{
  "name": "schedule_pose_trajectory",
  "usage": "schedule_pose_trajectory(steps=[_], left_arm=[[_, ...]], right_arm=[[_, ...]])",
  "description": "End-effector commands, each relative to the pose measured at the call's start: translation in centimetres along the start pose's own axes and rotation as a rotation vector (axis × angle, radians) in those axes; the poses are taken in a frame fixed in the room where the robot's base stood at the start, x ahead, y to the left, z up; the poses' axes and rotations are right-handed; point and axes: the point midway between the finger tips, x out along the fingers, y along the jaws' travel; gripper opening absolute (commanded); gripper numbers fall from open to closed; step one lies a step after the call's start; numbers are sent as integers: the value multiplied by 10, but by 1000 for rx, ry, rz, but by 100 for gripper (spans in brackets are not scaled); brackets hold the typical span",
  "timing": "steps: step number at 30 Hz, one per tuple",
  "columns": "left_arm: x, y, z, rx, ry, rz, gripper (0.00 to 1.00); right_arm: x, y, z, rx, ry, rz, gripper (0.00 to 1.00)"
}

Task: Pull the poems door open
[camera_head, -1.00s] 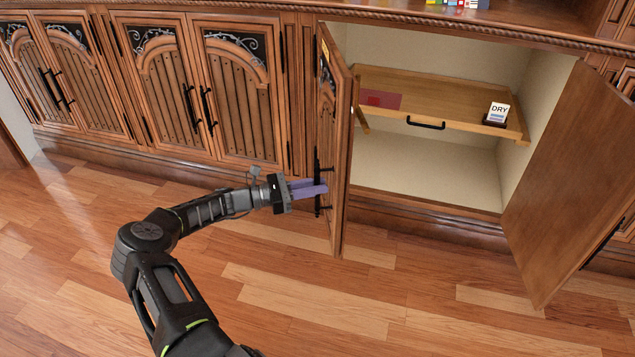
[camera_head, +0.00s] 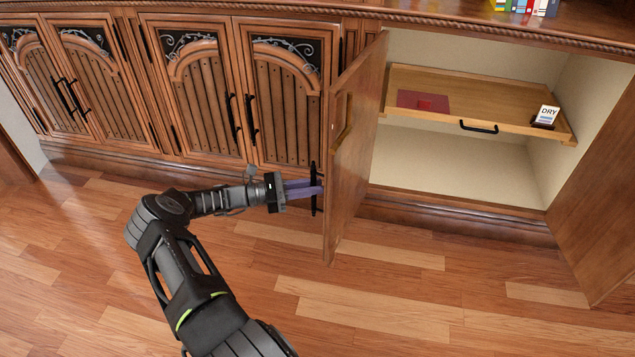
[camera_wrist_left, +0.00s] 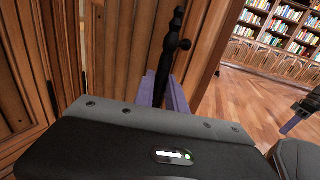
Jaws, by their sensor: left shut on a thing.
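The poems door seems to be the left door (camera_head: 358,125) of the open cabinet; no readable label shows now. It stands swung out, its inner face partly in view. Its black upright handle (camera_head: 314,192) is on the outer face. My left gripper (camera_head: 316,187) is shut on this handle, coming from the left. In the left wrist view the purple fingers (camera_wrist_left: 166,92) are at the lower part of the black handle (camera_wrist_left: 172,45). A black part with a purple finger, apparently my right gripper (camera_wrist_left: 296,118), shows at the right edge there; its opening is unclear.
The cabinet's right door (camera_head: 600,195) stands open. Inside, a wooden shelf (camera_head: 490,90) with a black pull bears a dark red mat (camera_head: 423,101) and a DRY card (camera_head: 546,115). Closed doors (camera_head: 285,95) are to the left. Wooden floor (camera_head: 400,300) in front is clear.

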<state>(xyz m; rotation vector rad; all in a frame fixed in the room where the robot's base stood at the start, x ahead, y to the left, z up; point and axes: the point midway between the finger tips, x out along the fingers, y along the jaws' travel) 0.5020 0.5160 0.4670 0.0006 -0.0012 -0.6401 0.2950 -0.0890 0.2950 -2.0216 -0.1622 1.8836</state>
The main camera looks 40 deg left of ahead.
Motion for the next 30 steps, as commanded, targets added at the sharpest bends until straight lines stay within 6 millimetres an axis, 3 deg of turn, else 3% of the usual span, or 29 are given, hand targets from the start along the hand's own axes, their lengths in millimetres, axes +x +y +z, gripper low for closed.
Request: schedule_pose_trajectory(steps=[11,12,19,30], left_arm=[[3,4,2,4,-4,5,0],[3,4,3,4,-5,4,19],[2,2,2,2,-3,2,38],[-5,2,1,1,0,2,38]], right_arm=[[0,0,0,0,-1,0,35],[0,0,0,0,-1,0,35],[0,0,0,0,0,0,35],[-1,-1,0,0,-1,0,35]])
